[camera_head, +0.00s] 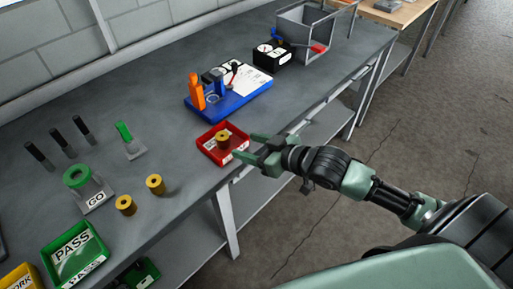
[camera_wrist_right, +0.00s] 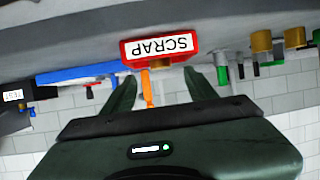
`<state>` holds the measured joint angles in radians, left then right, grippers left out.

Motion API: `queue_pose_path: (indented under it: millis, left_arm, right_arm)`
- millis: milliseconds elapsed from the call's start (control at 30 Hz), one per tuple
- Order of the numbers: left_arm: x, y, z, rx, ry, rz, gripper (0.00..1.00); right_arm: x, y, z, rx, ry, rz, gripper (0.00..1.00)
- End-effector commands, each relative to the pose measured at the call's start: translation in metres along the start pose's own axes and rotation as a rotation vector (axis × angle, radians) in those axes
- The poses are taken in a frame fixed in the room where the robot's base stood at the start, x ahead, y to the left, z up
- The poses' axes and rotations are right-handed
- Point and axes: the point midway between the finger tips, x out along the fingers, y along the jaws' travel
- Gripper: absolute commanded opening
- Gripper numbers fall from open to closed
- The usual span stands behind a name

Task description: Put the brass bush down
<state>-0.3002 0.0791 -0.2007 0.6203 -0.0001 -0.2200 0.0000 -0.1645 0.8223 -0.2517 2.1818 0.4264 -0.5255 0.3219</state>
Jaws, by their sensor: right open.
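A brass bush (camera_head: 223,138) stands inside the red tray (camera_head: 205,147), which sits near the front edge of the bench. The tray shows in the wrist view, upside down, with a SCRAP label (camera_wrist_right: 160,47); the bush inside is mostly hidden there by the tray wall. My right gripper (camera_head: 246,147) is open and empty at the tray's right side, its fingers pointing towards the tray. Both of its fingers show apart in the wrist view (camera_wrist_right: 160,78). Two more brass bushes, one (camera_head: 125,205) and another (camera_head: 155,184), stand on the bench to the left. My left gripper is not in view.
A green gauge block marked GO (camera_head: 95,197) and a green PASS tray (camera_head: 97,259) stand at left. A blue base (camera_head: 231,106) with an orange-handled tool (camera_head: 196,92) lies behind the red tray. A grey bin (camera_head: 318,39) is farther back. Bare bench lies between the loose bushes and the red tray.

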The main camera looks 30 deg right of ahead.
Motion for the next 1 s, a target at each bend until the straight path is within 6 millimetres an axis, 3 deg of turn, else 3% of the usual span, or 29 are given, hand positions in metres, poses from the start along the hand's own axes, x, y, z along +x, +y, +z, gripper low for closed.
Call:
queue_pose_path:
  millis: [100,300,567,667,767,867,933,1000]
  left_arm:
    - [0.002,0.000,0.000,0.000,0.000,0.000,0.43]
    - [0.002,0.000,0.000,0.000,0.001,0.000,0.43]
    - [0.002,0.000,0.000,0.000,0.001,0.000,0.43]
    - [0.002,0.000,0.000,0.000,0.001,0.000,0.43]
    - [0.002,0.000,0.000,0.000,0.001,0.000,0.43]
    - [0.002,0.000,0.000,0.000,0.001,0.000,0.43]
    - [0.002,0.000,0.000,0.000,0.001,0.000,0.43]
    - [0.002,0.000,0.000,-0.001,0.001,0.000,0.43]
  right_arm:
    - [-0.016,0.001,0.002,-0.001,-0.002,0.001,0.57]
    - [-0.027,0.000,0.000,0.000,0.000,0.001,0.57]
    - [-0.026,0.003,0.002,0.003,-0.002,0.006,0.57]
    - [-0.017,0.020,0.023,0.020,-0.026,0.045,0.57]
    - [-0.003,0.053,0.073,0.051,-0.085,0.125,0.57]
    - [0.009,0.085,0.152,0.087,-0.183,0.217,0.57]
    - [0.011,0.098,0.223,0.112,-0.275,0.275,0.57]
    - [0.006,0.099,0.294,0.132,-0.375,0.316,0.57]
